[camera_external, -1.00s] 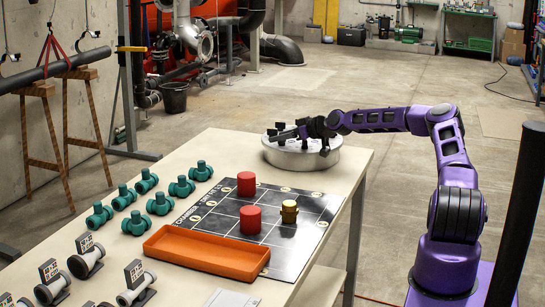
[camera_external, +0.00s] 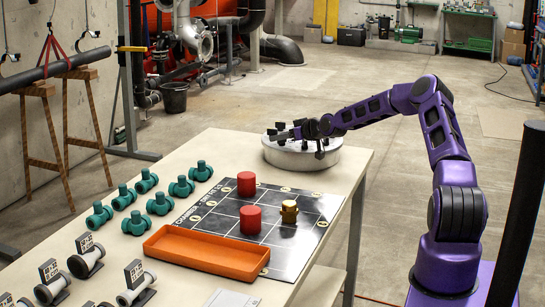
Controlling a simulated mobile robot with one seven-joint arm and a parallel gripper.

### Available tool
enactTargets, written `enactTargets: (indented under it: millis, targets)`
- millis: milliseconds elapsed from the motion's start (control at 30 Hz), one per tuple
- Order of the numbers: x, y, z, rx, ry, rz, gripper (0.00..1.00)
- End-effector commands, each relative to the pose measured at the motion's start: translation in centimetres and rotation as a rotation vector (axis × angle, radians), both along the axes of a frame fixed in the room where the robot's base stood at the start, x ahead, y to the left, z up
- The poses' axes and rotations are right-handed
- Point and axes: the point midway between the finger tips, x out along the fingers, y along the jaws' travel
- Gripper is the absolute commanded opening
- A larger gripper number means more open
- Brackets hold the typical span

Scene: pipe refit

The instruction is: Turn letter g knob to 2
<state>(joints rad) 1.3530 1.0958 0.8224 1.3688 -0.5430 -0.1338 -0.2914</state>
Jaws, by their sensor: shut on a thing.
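A round, light grey drum-shaped unit (camera_external: 296,157) stands at the far right corner of the table. Several small dark knobs (camera_external: 277,129) sit on its top; their letters and numbers are too small to read. My gripper (camera_external: 296,133) is over the top of this unit, low among the knobs, and is shut on a dark knob. The gripper and wrist hide part of the unit's top, so I cannot tell which letter the held knob has or where it points.
The table (camera_external: 225,150) also bears a black grid board (camera_external: 285,250) with red cylinders (camera_external: 247,184) and a brass fitting (camera_external: 289,211). An orange tray (camera_external: 206,253), several green valves (camera_external: 160,203) and grey gauge pieces (camera_external: 86,257) are nearer the front left.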

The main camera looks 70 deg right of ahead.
Motion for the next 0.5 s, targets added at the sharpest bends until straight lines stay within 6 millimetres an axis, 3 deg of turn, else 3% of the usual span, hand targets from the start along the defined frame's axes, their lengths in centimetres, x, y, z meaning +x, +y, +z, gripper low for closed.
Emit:
enactTargets:
  millis: [33,500]
  targets:
    - [0.53,1.19,-1.01,0.010,0.015,0.004,0.00]
    - [-0.05,0.46,-0.51,0.010,0.004,-0.100,0.00]
